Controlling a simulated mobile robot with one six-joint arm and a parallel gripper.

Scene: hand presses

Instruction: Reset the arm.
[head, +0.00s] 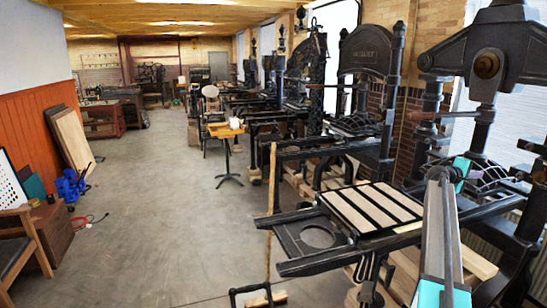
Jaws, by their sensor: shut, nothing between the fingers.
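One link of my own arm, pale grey with teal joints, rises from the bottom right of the head view in front of the presses. Its far end is by the right-hand press, at a second teal part. I cannot make out my gripper or its fingertips in this view. The nearest hand press (372,207) has a flat bed with dark and light strips, reaching toward the middle of the picture. Part of it is hidden behind my arm.
More black hand presses (367,52) stand in a row along the right wall. A small table (226,131) and a chair (211,97) are farther back. Boards (72,140) lean on the left wall near blue items (71,186). The concrete floor (160,230) between is clear.

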